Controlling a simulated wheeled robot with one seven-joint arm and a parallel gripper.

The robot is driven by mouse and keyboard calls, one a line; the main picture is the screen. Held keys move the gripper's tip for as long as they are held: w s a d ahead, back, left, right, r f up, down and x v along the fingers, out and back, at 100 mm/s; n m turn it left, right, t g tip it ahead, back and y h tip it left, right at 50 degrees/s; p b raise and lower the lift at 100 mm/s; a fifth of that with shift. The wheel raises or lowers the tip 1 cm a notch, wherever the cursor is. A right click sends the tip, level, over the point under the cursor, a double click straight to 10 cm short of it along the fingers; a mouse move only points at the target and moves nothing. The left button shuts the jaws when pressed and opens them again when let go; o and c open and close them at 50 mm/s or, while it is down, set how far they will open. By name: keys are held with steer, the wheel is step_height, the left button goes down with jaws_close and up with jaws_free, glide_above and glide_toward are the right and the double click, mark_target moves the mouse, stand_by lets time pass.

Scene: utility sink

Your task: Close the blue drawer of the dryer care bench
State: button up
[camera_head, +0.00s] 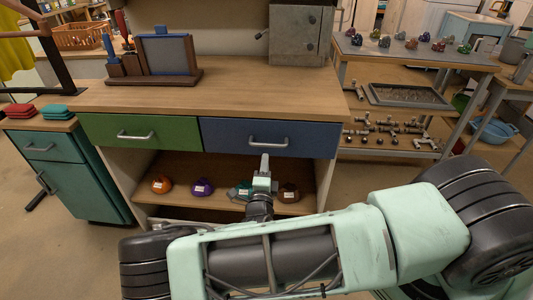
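The blue drawer (225,136) is the right-hand one of two under the bench's wooden worktop (240,95). Its front carries a grey bar handle (268,141). The front looks nearly level with the green drawer beside it, and I see no clear gap; I cannot tell whether it stands slightly out. My gripper (264,160) is in front of the drawer's lower edge, just below the handle, pointing toward the bench. Its fingers show as one narrow grey piece, so their opening is unclear. Nothing is visible in them. I cannot tell whether they touch the drawer.
The green drawer (140,133) is beside the blue one. The shelf (215,170) below holds several coloured items. A teal cabinet (55,170) stands at left and a table with metal fittings (390,135) at right. My arm covers the lower foreground.

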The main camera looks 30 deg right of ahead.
steer(key=v, duration=0.8)
steer(key=shift+b, duration=0.35)
steer(key=shift+s, duration=0.1)
steer(key=s+a+r+m+g+p, duration=0.1)
steer(key=s+r+m+g, duration=0.3)
steer(key=s+m+g, duration=0.55)
steer(key=s+a+r+m+g+p, duration=0.15)
steer(key=s+r+m+g, duration=0.35)
steer(key=m, duration=0.7)
steer(key=s+a+r+m+y+p, duration=0.1)
steer(key=s+a+r+m+y, duration=0.2)
steer(key=r+m, duration=0.3)
steer(key=s+a+r+m+g+y+p, duration=0.1)
steer(key=a+r+m+y, duration=0.3)
steer(key=r, duration=0.4)
steer(key=s+a+r+m+g+y+p, duration=0.1)
steer(key=s+a+r+m+y+p, duration=0.1)
steer(key=s+a+r+m+y, duration=0.2)
step_height(320, 180, up, 3)
steer(key=m+y, duration=0.1)
steer(key=m, duration=0.2)
steer(key=shift+s+m, duration=0.3)
steer(key=shift+m, duration=0.05)
